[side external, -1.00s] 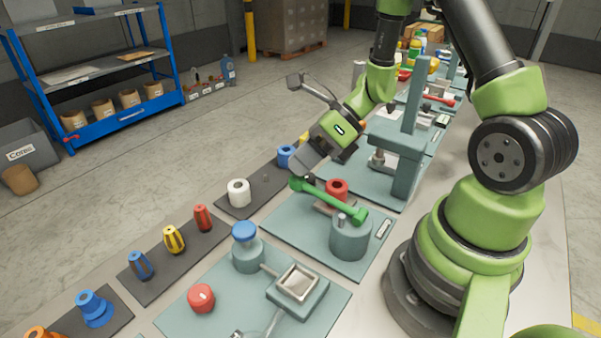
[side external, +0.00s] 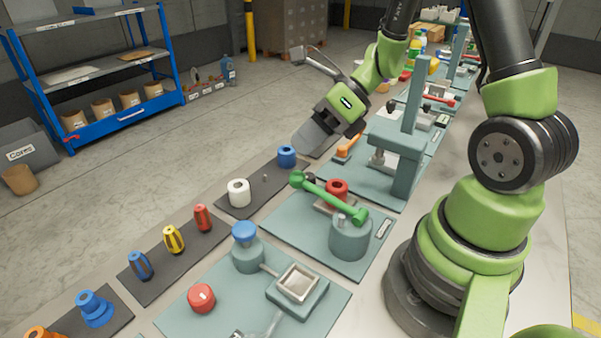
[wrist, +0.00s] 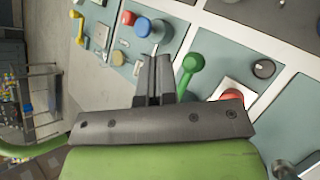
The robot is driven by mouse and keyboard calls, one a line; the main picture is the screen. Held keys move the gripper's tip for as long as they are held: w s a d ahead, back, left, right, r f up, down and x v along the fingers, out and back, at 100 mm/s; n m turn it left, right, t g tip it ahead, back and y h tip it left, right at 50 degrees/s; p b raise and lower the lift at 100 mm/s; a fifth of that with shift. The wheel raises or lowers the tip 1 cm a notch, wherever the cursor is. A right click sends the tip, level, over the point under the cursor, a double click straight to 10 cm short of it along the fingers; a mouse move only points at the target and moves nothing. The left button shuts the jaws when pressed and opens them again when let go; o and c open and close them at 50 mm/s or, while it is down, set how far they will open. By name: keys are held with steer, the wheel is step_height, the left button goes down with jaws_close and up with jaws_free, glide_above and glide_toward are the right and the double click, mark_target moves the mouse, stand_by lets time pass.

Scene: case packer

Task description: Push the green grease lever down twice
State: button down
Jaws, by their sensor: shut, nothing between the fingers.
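The green grease lever (side external: 328,197) slants from its round grey pump body (side external: 350,238) up to a ball knob at its left end. My gripper (side external: 303,146) is shut and empty, above the knob and apart from it. In the wrist view, my shut fingers (wrist: 155,62) point just left of the green knob (wrist: 193,62). The rest of the lever is partly hidden behind my gripper there.
A white ring (side external: 239,192) and a blue ring (side external: 286,156) stand on the dark strip to the left. A grey-green press (side external: 402,140) rises close behind, to the right of my gripper.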

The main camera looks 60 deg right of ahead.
steer(key=shift+s+r, duration=0.2)
steer(key=shift+r, duration=0.95)
steer(key=s+a+r+n+t+h, duration=0.2)
steer(key=s+r+n+h, duration=0.4)
steer(key=n, duration=2.1)
steer(key=s+a+r, duration=0.1)
steer(key=s+r, duration=0.4)
steer(key=r, duration=0.1)
steer(key=shift+s, duration=0.25)
steer(key=shift+r, duration=0.1)
